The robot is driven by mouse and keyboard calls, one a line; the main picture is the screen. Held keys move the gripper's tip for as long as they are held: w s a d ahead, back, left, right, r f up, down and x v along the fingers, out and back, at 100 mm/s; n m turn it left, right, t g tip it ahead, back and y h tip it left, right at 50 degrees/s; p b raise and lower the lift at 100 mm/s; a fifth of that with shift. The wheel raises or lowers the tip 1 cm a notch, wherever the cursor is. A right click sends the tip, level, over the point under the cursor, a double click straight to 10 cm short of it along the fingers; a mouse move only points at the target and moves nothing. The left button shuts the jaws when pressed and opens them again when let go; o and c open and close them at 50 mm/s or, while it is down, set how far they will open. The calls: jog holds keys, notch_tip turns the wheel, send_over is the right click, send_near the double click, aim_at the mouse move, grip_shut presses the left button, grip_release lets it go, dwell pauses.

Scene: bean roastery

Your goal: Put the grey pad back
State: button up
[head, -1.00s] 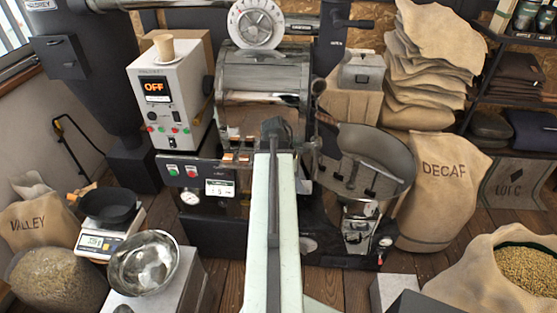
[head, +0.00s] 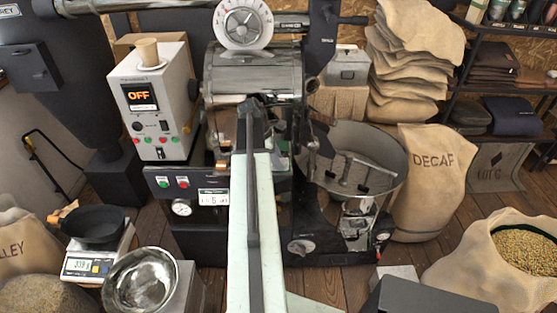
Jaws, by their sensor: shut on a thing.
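My pale green arm reaches up the middle of the head view and ends in my dark gripper (head: 252,106), in front of the drum roaster. I see it from behind. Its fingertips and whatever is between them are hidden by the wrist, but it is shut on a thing. I cannot make out the grey pad in its grip. A dark grey, rounded, soft item (head: 470,115) lies on the shelf at the right, beside a navy folded item (head: 515,115). I cannot tell whether it is a pad of the same kind.
The roaster's round cooling tray (head: 388,150) stands just right of my arm. A DECAF sack (head: 432,180) and an open bean sack (head: 480,270) are at the right. A scale (head: 92,262) and steel bowl (head: 145,282) are at the lower left. Some wooden floor (head: 330,285) shows.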

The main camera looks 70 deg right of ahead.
jog(key=d, duration=0.1)
jog(key=w+d, duration=0.1)
jog(key=d, duration=0.2)
jog(key=shift+w+d+f, duration=0.2)
jog(key=shift+w+d, duration=0.1)
jog(key=f+b, duration=0.4)
jog(key=shift+w+d, duration=0.1)
jog(key=shift+d, duration=0.15)
jog(key=shift+r, duration=0.2)
jog(key=shift+f, duration=0.15)
jog(key=o, duration=1.2)
jog(key=p+v, duration=1.1)
jog(key=v, duration=0.1)
jog(key=shift+r, duration=0.2)
